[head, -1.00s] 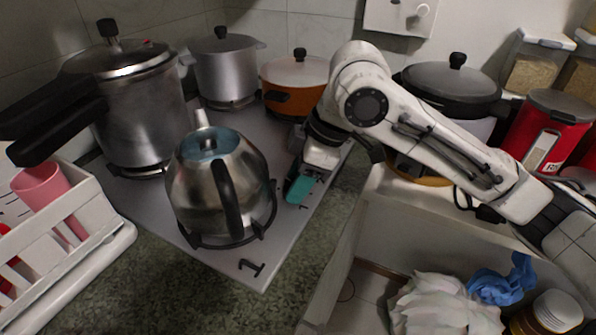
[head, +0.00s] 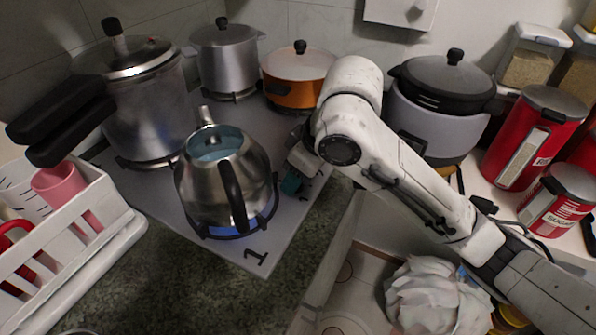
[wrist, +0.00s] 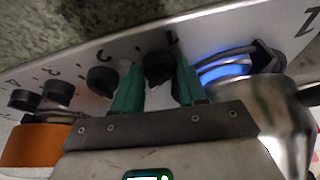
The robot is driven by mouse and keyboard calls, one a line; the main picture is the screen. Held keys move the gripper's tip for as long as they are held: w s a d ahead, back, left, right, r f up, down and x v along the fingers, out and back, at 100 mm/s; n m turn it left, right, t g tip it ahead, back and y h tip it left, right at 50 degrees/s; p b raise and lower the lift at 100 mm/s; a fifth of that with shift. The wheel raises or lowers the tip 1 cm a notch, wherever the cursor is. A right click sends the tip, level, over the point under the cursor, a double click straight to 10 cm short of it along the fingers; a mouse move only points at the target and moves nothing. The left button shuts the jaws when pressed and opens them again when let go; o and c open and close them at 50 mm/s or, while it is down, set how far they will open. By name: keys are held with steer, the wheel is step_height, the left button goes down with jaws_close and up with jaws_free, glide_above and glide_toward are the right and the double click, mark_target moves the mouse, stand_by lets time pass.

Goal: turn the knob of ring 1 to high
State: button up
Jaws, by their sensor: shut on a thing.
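My gripper (wrist: 158,86) has its teal fingers on either side of a dark round knob (wrist: 158,66) on the sloping stove edge and is shut on it. In the head view my gripper (head: 292,182) is at the right edge of the stove, partly hidden by my arm, and the held knob is hidden. Ring 1, at the corner marked 1 (head: 257,258), carries a steel kettle (head: 215,187). A blue flame (head: 232,233) burns under the kettle, and the flame also shows in the wrist view (wrist: 222,72).
More dark knobs, including one close to my gripper (wrist: 102,80), line the stove edge. A pressure cooker (head: 150,105), a silver pot (head: 230,65) and an orange pan (head: 297,80) stand on the stove. A white rack (head: 85,255) is at left; a rice cooker (head: 440,110) is at right.

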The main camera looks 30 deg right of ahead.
stand_by(0.3)
steer(key=o, duration=1)
steer(key=shift+o, duration=0.2)
steer(key=p+v, duration=0.2)
steer(key=v, duration=0.8)
steer(key=shift+d+r, duration=0.15)
steer(key=shift+r, duration=0.2)
steer(key=shift+s, duration=0.15)
